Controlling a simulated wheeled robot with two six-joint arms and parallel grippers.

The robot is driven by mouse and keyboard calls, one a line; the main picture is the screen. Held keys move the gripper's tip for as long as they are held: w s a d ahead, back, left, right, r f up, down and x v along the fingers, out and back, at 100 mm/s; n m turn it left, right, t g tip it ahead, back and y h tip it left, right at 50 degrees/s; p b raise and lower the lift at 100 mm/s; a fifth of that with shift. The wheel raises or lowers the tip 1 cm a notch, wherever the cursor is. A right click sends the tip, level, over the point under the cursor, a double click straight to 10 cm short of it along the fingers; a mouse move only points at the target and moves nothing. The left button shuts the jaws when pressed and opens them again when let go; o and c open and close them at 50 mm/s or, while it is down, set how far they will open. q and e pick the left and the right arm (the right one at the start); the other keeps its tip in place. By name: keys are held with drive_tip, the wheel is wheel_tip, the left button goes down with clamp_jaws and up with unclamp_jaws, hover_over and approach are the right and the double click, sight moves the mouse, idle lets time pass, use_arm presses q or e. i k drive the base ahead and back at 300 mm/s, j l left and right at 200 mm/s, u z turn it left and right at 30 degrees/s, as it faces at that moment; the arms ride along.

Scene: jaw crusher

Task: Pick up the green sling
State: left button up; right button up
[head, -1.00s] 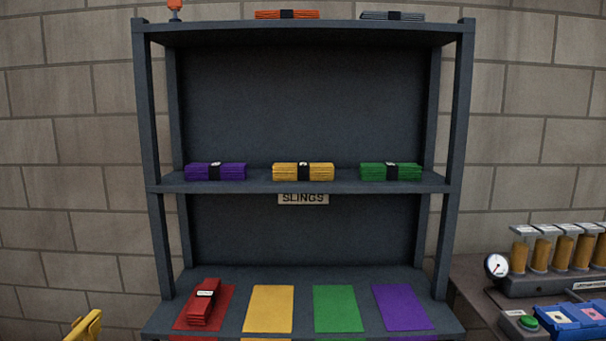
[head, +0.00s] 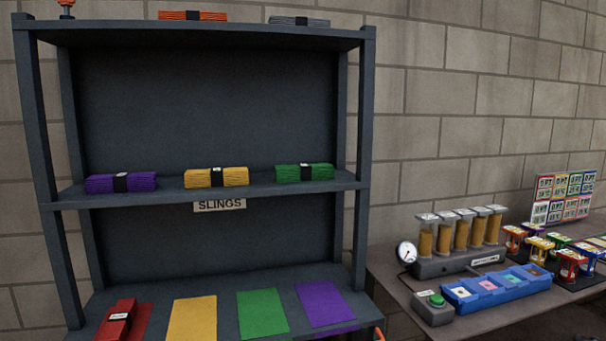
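The green sling (head: 304,173) is a folded green bundle with a black band. It lies on the middle shelf of the dark grey rack (head: 354,186), at the right end of a row. A yellow sling (head: 216,177) and a purple sling (head: 121,183) lie to its left on the same shelf. The green sling is not touched by anything of mine. Neither of my grippers can be made out in the head view. A small orange piece shows at the bottom edge, too little to identify.
A red sling (head: 120,319) lies on the lower shelf, beside bare yellow (head: 194,318), green (head: 262,313) and purple (head: 325,303) mats. Orange and grey slings lie on top. At right, a bench holds a gauge (head: 406,254), a green button (head: 436,300) and a blue tray (head: 462,303).

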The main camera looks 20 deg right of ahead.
sight(303, 172)
drive_tip(key=i+l+z, duration=0.5)
drive_tip(key=i+z, duration=0.2)
